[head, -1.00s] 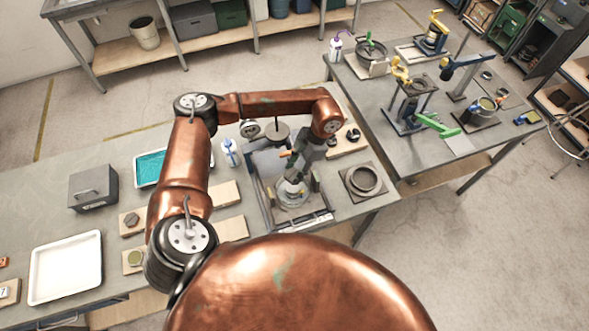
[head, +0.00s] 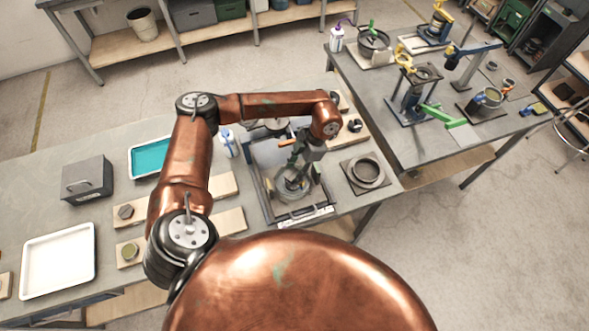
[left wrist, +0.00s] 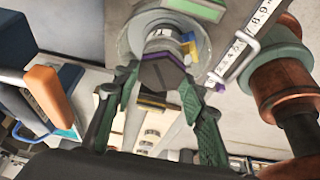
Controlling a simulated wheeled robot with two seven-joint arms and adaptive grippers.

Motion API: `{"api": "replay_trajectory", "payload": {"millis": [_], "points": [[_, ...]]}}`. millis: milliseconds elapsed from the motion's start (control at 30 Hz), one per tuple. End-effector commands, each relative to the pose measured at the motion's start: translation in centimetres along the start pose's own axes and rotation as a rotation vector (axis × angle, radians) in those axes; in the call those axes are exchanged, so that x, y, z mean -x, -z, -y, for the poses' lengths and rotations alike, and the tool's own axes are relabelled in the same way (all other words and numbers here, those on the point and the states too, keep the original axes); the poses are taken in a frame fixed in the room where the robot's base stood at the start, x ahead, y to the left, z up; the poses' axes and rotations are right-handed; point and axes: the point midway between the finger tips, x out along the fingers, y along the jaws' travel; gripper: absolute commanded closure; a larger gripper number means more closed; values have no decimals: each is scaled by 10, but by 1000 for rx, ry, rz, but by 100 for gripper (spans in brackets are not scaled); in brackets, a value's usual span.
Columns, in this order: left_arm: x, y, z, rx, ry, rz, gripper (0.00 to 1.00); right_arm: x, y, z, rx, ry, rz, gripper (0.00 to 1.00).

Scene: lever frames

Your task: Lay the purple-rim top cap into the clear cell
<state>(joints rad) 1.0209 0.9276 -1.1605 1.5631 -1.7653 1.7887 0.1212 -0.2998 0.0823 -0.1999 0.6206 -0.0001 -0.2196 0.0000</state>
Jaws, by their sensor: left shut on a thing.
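My left gripper (head: 297,168) is over the clear cell (head: 292,188), which stands in a dark frame on the near bench. In the left wrist view the green fingers of my left gripper (left wrist: 160,88) are shut on the dark hexagonal purple-rim top cap (left wrist: 160,76), with its purple edge showing. The round clear cell (left wrist: 130,42) shows just beyond the cap in that view. I cannot tell whether the cap touches it. In the head view the gripper hides the cap. My right gripper is not in view.
A dark metal frame (head: 268,212) surrounds the cell. A ring on a square plate (head: 366,171) stands right of it. A grey box (head: 87,180), a teal tray (head: 149,157) and a white tray (head: 58,262) lie left. A second bench (head: 440,150) holds several fixtures.

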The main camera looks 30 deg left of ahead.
Motion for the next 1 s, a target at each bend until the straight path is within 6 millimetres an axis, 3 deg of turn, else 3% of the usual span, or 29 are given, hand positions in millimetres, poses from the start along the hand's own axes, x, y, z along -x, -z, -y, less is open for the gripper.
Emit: {"api": "replay_trajectory", "payload": {"millis": [1000], "points": [[-6, -2, 0, 0, 0, 0, 95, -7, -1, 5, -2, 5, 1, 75]]}}
